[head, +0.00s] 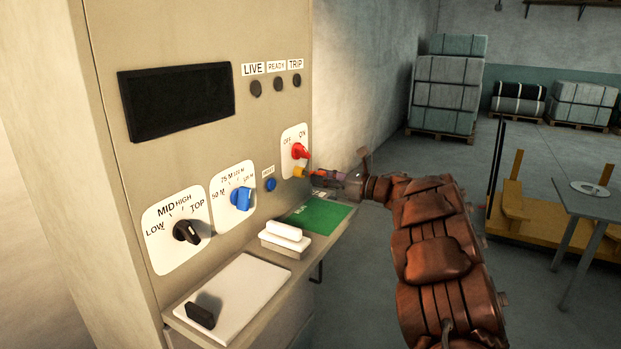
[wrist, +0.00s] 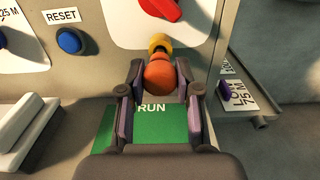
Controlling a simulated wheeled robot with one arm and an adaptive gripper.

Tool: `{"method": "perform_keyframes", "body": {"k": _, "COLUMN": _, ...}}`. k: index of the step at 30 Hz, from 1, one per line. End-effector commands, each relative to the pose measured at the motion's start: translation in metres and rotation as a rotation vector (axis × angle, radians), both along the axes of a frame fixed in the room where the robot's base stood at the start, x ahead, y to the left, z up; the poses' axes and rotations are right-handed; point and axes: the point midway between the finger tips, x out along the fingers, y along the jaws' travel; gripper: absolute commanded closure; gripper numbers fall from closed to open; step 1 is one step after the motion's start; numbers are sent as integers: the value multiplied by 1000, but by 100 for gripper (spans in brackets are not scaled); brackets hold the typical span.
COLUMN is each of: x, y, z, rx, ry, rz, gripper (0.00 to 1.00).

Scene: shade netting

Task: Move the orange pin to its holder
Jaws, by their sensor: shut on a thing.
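The orange pin (wrist: 159,77) is between the two fingers of my gripper (wrist: 159,92), which is shut on it. In the head view my gripper (head: 328,175) reaches in from the right to the panel's lower right, just below the red OFF/ON switch (head: 299,151). A yellow fitting (wrist: 160,43) on the panel is directly beyond the pin and lines up with it; it also shows in the head view (head: 298,171). The pin's far end is hidden, so I cannot tell whether it touches or enters the fitting. No holder is clearly marked as the pin's.
A green RUN area (head: 318,215) lies on the shelf below my gripper. A white block (head: 284,236), a white sheet (head: 240,290) and a black block (head: 200,316) are farther left. A blue RESET button (wrist: 69,41) and a purple piece (wrist: 225,90) by a label flank my gripper.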

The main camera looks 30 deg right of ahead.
Motion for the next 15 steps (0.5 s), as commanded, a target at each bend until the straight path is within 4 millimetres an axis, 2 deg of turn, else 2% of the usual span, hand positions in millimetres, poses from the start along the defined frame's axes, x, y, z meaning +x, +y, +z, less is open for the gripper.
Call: {"method": "perform_keyframes", "body": {"k": 15, "x": -18, "y": -12, "z": -2, "rx": 1, "ry": -1, "rz": -2, "gripper": 100}}
